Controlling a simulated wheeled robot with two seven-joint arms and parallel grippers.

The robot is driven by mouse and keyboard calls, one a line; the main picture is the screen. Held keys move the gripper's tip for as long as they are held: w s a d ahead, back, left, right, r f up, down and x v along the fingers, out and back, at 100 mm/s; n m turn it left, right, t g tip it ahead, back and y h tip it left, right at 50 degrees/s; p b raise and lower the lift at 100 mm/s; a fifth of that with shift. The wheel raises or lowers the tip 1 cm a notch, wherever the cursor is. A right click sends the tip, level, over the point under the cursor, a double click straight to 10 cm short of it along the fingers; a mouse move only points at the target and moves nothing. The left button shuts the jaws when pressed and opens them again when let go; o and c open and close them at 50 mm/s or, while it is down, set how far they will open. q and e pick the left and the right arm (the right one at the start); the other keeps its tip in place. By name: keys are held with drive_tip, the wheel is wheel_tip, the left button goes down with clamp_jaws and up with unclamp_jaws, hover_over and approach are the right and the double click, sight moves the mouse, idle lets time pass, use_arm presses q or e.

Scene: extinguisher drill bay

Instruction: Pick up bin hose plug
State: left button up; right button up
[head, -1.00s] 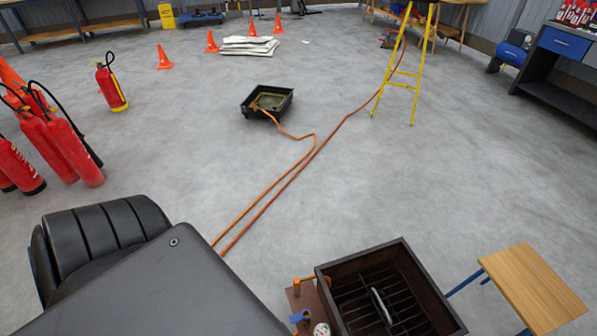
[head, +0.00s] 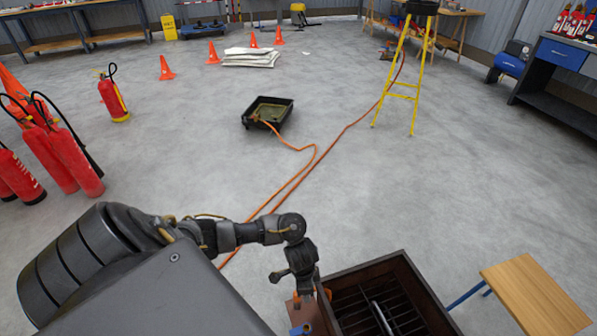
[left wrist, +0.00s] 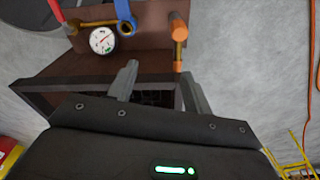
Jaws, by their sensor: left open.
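The dark brown bin (head: 412,270) with a black grate stands at the front, right of my left gripper (head: 289,284). A brown panel (left wrist: 150,57) at the bin carries an orange-capped fitting (left wrist: 179,33), which looks like the hose plug, though I cannot be sure. It hangs from the panel in the left wrist view, with an orange lower end. My left gripper is open and empty in that view (left wrist: 158,78), its fingers apart, short of the fitting. In the head view the arm partly covers the panel. My right gripper is not in view.
A round gauge (left wrist: 103,39) and a blue part (left wrist: 126,12) sit beside the fitting on the panel. A wooden stool (head: 535,295) stands right of the bin. Orange hose (head: 309,165) crosses the floor to a black tray (head: 268,111). Red extinguishers (head: 75,150) stand left.

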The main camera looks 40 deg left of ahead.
use_arm(q)
drive_tip(key=shift+g+y, duration=0.3)
drive_tip(key=shift+y, duration=0.1)
drive_tip(key=a+f+b, duration=0.1)
drive_tip(key=f, duration=0.1)
drive_tip(key=a+f+b, duration=0.1)
drive_tip(key=a, duration=0.1)
drive_tip(key=shift+s+a+f, duration=0.1)
drive_tip(key=shift+f, duration=0.3)
drive_tip(key=shift+f+b, duration=0.3)
drive_tip(key=shift+f, duration=0.2)
wheel_tip(320, 180, down, 5)
drive_tip(key=shift+a+r+b, duration=0.1)
drive_tip(key=shift+a+b, duration=0.05)
drive_tip(key=shift+b, duration=0.95)
drive_tip(key=shift+f, duration=0.2)
drive_tip(key=c, duration=1.1)
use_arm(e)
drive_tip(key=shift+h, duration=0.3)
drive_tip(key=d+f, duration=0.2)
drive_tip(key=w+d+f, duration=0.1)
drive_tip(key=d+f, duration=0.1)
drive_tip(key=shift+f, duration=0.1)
